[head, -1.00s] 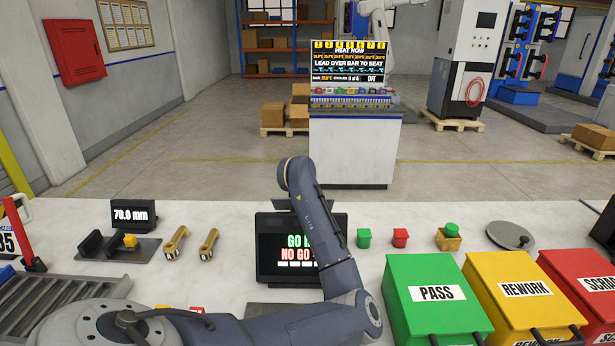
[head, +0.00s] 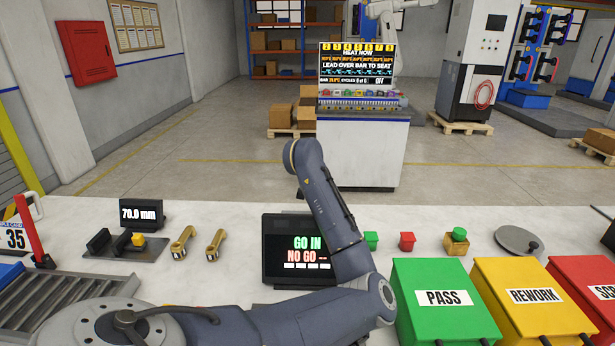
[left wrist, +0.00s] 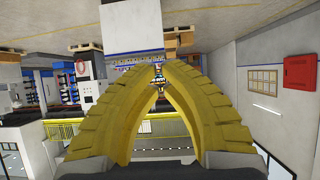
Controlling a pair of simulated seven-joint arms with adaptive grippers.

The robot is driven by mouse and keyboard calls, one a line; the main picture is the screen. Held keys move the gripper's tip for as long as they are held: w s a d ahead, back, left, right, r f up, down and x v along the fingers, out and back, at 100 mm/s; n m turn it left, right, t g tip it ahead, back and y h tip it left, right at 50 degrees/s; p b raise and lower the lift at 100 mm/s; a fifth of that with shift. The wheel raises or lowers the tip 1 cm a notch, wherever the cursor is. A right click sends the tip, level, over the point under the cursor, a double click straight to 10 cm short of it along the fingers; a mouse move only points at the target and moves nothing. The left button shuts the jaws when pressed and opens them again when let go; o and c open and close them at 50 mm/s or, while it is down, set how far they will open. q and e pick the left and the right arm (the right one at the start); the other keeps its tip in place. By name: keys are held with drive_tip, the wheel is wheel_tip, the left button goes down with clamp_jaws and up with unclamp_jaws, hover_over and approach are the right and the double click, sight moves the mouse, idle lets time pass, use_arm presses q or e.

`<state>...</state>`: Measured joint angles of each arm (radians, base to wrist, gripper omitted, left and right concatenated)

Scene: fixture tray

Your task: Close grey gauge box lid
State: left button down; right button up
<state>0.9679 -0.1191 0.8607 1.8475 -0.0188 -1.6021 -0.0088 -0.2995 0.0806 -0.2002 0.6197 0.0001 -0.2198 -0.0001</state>
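I cannot make out a grey gauge box or its lid in either view. My left arm crosses the lower middle of the head view and hides part of the bench and the dark GO IN / NO GO screen (head: 285,262). The left gripper cannot be seen in the head view. In the left wrist view its two yellow fingers (left wrist: 160,64) arch together to tips that look closed, with nothing held between them. That view is upside down and faces the room, not the bench top. My right gripper is in neither view.
Green PASS (head: 440,325), yellow REWORK (head: 560,325) and red bins stand at the right. A 70.0 mm display (head: 141,214), brass pieces (head: 183,243) and a slatted grey rack (head: 60,300) are at the left. A round grey disc (head: 515,238) lies behind the bins.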

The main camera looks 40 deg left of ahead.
use_arm(q)
drive_tip(key=shift+r, duration=2.4)
